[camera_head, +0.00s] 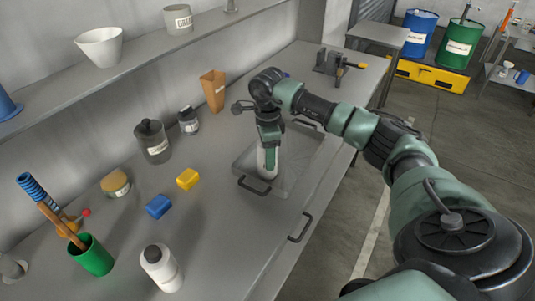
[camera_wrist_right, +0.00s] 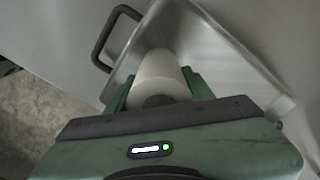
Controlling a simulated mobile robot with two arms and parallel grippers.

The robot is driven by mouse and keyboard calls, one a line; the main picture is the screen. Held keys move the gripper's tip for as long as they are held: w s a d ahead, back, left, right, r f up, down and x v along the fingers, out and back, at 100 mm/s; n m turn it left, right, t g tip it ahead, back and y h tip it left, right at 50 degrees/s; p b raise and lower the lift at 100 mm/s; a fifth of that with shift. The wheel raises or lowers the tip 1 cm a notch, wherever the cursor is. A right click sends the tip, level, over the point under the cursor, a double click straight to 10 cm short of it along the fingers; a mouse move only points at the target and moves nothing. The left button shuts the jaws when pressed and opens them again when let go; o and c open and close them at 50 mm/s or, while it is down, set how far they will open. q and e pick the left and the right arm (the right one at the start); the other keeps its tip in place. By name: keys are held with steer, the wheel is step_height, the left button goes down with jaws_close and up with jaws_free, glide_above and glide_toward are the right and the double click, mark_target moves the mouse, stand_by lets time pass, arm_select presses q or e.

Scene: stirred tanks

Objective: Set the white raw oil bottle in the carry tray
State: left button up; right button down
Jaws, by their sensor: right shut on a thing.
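My right gripper (camera_head: 268,143) is shut on a white bottle (camera_head: 267,162), held upright with its lower end inside the grey metal carry tray (camera_head: 288,178). The gripper hides the bottle's top, and I cannot read a label on it. In the right wrist view the white bottle (camera_wrist_right: 160,73) sits between the fingers, over the floor of the tray (camera_wrist_right: 212,48). I cannot tell whether its base touches the tray floor. My left gripper is not in view.
Another white bottle with a dark cap (camera_head: 161,268) stands at the near edge of the bench. A yellow block (camera_head: 188,179), a blue block (camera_head: 159,207), a grey jar (camera_head: 153,142) and a green cup (camera_head: 92,256) stand left of the tray. A shelf (camera_head: 60,84) runs along the wall.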

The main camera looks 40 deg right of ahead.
steer(key=shift+f, duration=0.1)
steer(key=c, duration=0.6)
jaws_free()
steer(key=shift+r, duration=0.6)
step_height(320, 180, up, 11)
steer(key=b, duration=0.3)
steer(key=shift+r, duration=0.1)
